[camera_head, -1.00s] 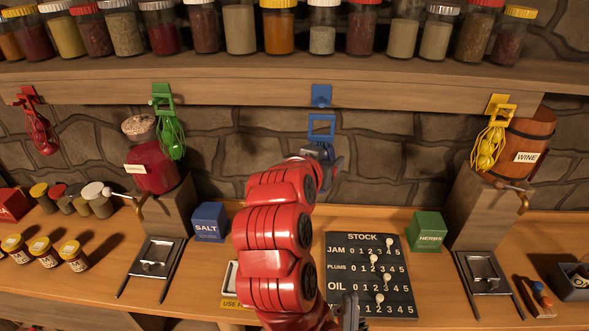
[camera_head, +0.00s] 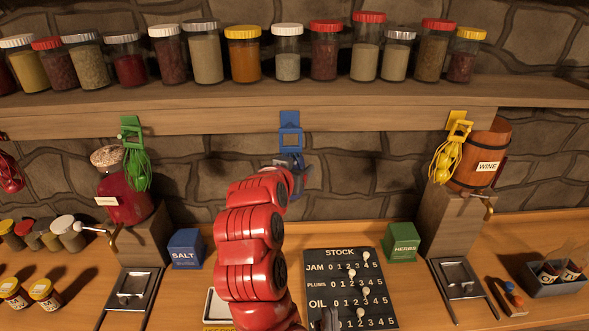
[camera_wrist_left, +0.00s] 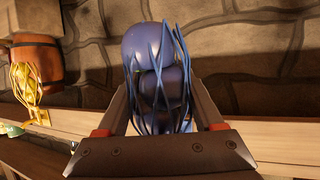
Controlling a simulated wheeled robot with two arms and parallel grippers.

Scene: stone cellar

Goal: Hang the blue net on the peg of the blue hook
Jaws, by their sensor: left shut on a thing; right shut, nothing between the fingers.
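The blue hook (camera_head: 289,118) is a small plate on the shelf's front edge. The blue net (camera_head: 303,184) has a square blue loop (camera_head: 290,139) at its top, upright and overlapping the hook's lower part in the head view. I cannot tell whether the loop is around the peg. My left gripper (camera_head: 291,161), mostly hidden behind its red arm, is shut on the net just below the loop. In the left wrist view, dark blue round things in blue strands (camera_wrist_left: 155,75) show between the fingers.
A green net (camera_head: 137,167) and a yellow net (camera_head: 447,158) hang on hooks either side. Jars line the shelf (camera_head: 220,99) above. The stock board (camera_head: 345,290), salt box (camera_head: 186,249) and herbs box (camera_head: 401,242) are on the counter below.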

